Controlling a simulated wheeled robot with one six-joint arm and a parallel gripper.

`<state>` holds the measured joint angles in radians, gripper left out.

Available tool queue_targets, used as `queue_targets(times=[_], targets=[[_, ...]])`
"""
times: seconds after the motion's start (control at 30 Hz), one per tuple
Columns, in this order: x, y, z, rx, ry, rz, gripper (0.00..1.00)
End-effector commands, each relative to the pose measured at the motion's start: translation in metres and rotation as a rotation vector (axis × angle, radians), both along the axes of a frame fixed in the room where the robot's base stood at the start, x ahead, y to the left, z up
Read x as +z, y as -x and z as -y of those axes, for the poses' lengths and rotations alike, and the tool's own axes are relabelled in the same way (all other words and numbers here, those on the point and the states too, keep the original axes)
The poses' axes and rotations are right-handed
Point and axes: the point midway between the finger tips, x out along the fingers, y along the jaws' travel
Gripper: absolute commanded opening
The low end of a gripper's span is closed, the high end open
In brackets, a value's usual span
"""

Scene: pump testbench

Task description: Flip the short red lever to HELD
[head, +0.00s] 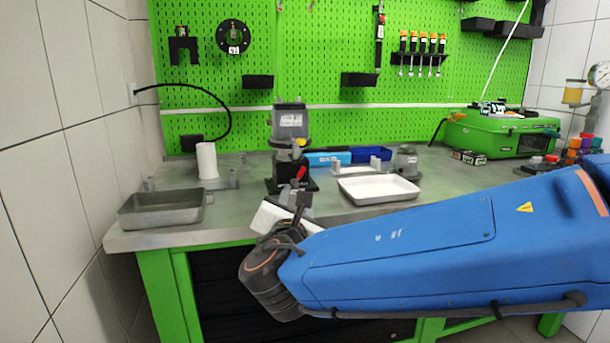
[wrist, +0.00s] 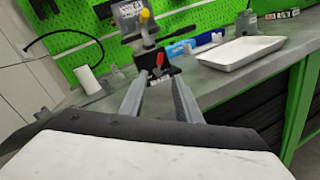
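The short red lever (head: 300,173) sticks up at a tilt from the front of the dark pump stand (head: 289,160) on the bench. In the wrist view the red lever (wrist: 160,59) shows just beyond and between my fingertips. My gripper (head: 296,200) is in front of the pump near the bench's front edge. In the wrist view my gripper (wrist: 157,80) has its two grey fingers apart, with nothing between them. The fingertips look short of the lever; the exact gap is hard to tell. Any HELD marking is too small to read.
A yellow knob (head: 301,142) sits above the lever. A white tray (head: 378,190) and blue bins (head: 329,158) are to the right. A grey metal tray (head: 160,209) and a white cylinder (head: 207,160) are to the left. A green case (head: 500,137) stands at the back right.

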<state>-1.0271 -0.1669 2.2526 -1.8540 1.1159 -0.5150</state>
Motion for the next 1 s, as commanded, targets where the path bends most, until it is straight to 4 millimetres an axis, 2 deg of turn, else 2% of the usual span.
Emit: queue_targets(times=[0.8, 1.0], targets=[[-0.001, -0.13, 0.003, -0.004, -0.001, -0.002, 0.31], [-0.001, -0.153, 0.003, -0.003, -0.001, -0.003, 0.31]])
